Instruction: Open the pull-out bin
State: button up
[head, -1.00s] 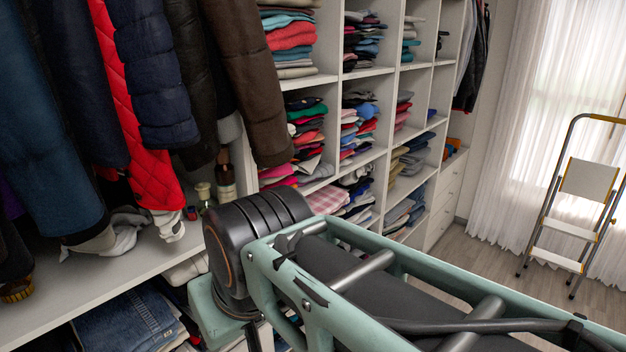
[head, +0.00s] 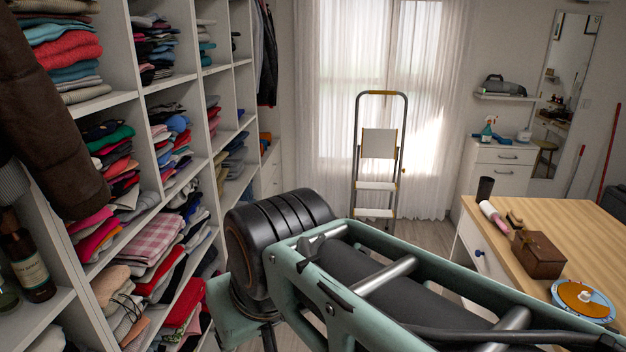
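No pull-out bin can be made out in the head view. White cubby shelving (head: 135,98) full of folded clothes runs along the left side. A white drawer unit (head: 271,172) stands at its far end. My arm crosses the lower middle of the view, in front of the shelving and floor. My gripper is not clearly visible; the arm's end is hidden below or behind its own links.
A wooden-topped table (head: 560,225) with a wooden box (head: 538,256) stands at the right. A stepladder (head: 378,160) stands before the curtained window. A white cabinet (head: 503,170) is at the back right. Floor (head: 420,235) shows clear between shelving and table.

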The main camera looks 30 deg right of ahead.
aim_at(511, 181)
jog(key=z, duration=2.3)
jog(key=i+j+u, duration=0.45)
jog(key=i, duration=0.25)
jog(key=i+u, duration=0.45)
jog(key=i, duration=0.25)
jog(key=i+u, duration=0.1)
jog(key=i, duration=1.1)
jog(key=i+z, duration=0.3)
jog(key=i, duration=0.9)
jog(key=i+z, duration=0.4)
jog(key=i+j+z, duration=0.1)
jog(key=i+z, duration=0.7)
jog(key=i, duration=0.2)
jog(key=i+z, duration=0.35)
jog(key=i, duration=0.2)
